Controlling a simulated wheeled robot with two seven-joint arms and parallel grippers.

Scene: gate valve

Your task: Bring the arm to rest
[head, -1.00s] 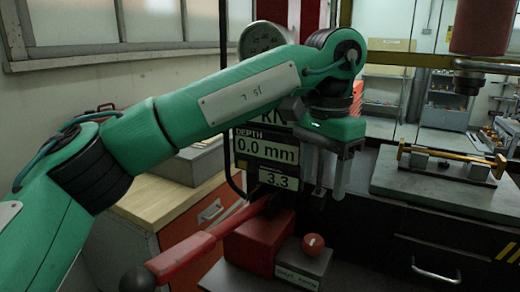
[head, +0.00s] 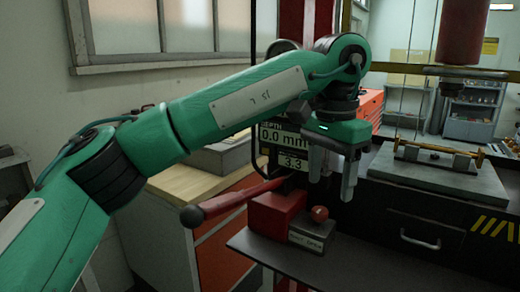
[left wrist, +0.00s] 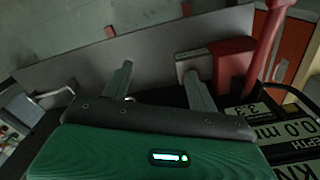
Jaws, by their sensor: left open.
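My green left arm (head: 245,105) reaches in from the left, its gripper (head: 335,182) hanging with the fingers pointing down. The fingers are apart and nothing shows between them. My right gripper is not in view.
A red lever (head: 240,196) with a dark knob sticks out left from a red block (head: 278,214) near the gripper. A grey plate with a brass rod (head: 437,157) lies on the black bench at right. A wooden-topped cabinet (head: 190,184) stands behind my arm.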

